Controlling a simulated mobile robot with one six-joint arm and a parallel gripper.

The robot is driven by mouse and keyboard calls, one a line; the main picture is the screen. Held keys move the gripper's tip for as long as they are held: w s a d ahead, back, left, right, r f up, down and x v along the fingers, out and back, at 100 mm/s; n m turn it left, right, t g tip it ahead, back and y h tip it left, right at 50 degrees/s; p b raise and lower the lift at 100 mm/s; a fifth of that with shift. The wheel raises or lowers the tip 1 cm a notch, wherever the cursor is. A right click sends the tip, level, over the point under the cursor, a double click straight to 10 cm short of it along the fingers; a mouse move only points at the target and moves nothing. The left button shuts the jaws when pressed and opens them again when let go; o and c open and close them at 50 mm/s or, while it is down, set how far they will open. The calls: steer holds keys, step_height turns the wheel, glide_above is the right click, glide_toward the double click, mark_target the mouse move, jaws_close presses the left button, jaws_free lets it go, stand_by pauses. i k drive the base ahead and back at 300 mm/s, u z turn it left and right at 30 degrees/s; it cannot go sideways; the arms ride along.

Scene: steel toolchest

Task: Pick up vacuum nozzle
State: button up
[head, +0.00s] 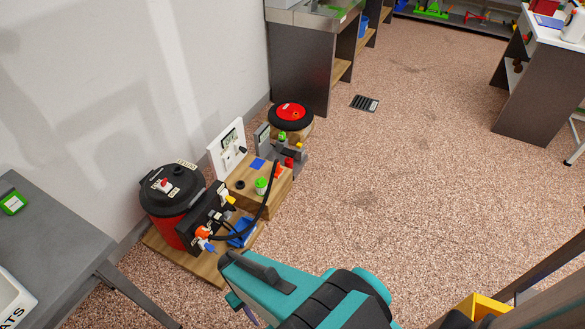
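A red canister with a black lid (172,188), which looks like the vacuum, stands on a wooden board against the wall. A black hose (266,200) arcs from beside it up to the wooden block. A small red-orange piece (278,170) is at the hose's upper end; I cannot tell for sure whether it is the nozzle. My teal arm crosses the bottom middle, apart from these things. A small purple part under its left end may belong to my gripper (240,303); its fingers cannot be made out, nor whether it holds anything.
A grey table (50,235) stands at the left, a dark workbench (305,65) behind the vacuum. A white-topped desk (545,85) is at the upper right, a yellow box (476,305) at the lower right. A dark floor grate (365,103) lies in the open speckled floor.

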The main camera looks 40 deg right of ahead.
mark_target(279, 171)
steer(key=u, duration=1)
steer(key=k, duration=0.1)
steer(key=z, duration=2.2)
steer(key=k, duration=0.95)
steer(key=u, duration=0.15)
steer(key=i, duration=0.95)
steer(key=z, duration=0.05)
